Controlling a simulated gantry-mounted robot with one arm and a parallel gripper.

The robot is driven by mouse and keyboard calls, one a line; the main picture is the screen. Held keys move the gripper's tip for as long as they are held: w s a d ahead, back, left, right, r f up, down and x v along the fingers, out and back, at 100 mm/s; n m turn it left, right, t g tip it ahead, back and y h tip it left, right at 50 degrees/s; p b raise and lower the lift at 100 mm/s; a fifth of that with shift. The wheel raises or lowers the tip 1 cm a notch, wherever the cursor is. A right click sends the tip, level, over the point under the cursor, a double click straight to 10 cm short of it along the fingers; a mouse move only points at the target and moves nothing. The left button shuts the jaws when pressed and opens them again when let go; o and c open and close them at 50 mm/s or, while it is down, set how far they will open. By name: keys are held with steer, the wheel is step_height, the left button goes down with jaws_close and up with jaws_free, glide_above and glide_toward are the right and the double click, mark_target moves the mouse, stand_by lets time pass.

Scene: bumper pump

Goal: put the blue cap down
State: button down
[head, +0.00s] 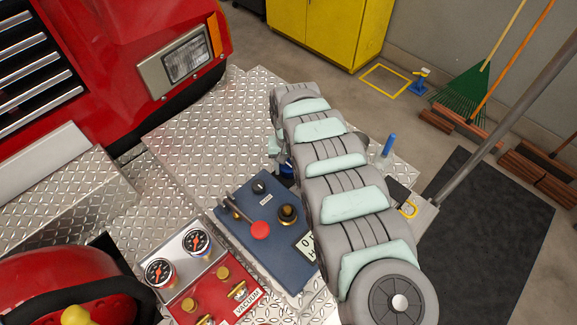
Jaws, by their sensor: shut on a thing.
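The blue cap (288,167) shows as a small dark blue piece, left of my arm and just above the blue panel's far corner. My gripper (279,152) is at the far end of my grey and pale-green arm and is shut on the cap. My arm covers most of the cap and the fingers. I cannot tell whether the cap touches the surface below.
A blue control panel (236,239) with a red-knobbed lever (260,230) lies left of my arm. A red gauge panel (197,285) is nearer. Bare diamond plate (205,125) lies to the left.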

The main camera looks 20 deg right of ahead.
mark_target(288, 164)
steer(key=shift+f, duration=0.55)
steer(key=c, duration=0.6)
jaws_free()
steer(key=shift+d+f, duration=0.1)
steer(key=shift+d, duration=0.05)
step_height(288, 164, up, 14)
steer(key=shift+w+f+p, duration=0.1)
steer(key=shift+f+p, duration=0.1)
steer(key=shift+p, duration=0.45)
